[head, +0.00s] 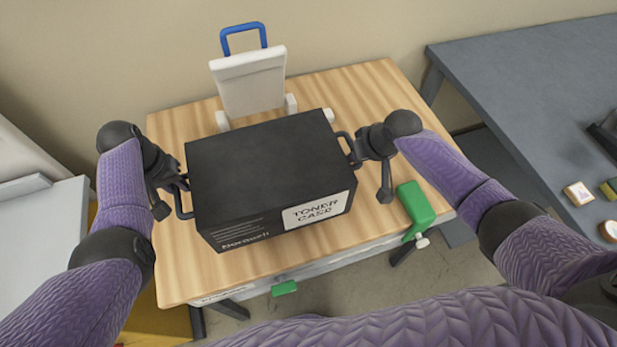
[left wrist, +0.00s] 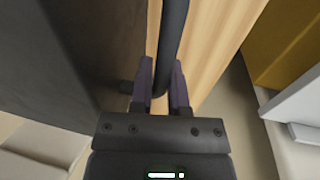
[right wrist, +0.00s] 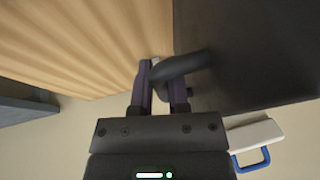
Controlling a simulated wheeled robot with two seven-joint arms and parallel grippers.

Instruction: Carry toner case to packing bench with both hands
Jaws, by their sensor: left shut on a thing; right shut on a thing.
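The black toner case (head: 262,168) has a white label reading "TONER CASE" and a loop handle at each end. It is over the wooden-topped table (head: 240,278); I cannot tell whether it touches the top. My left gripper (head: 180,184) is shut on the case's left handle; the left wrist view shows the handle (left wrist: 172,45) between its fingers (left wrist: 160,88). My right gripper (head: 354,152) is shut on the right handle, and the right wrist view shows that handle (right wrist: 185,65) between its fingers (right wrist: 160,85). The packing bench is not clearly identifiable.
A white upright piece with a blue handle (head: 243,38) stands behind the case. A green handle (head: 416,206) is at the table's right edge. A grey table (head: 520,75) stands at the right, with small items (head: 579,193). A white surface (head: 40,240) is at the left.

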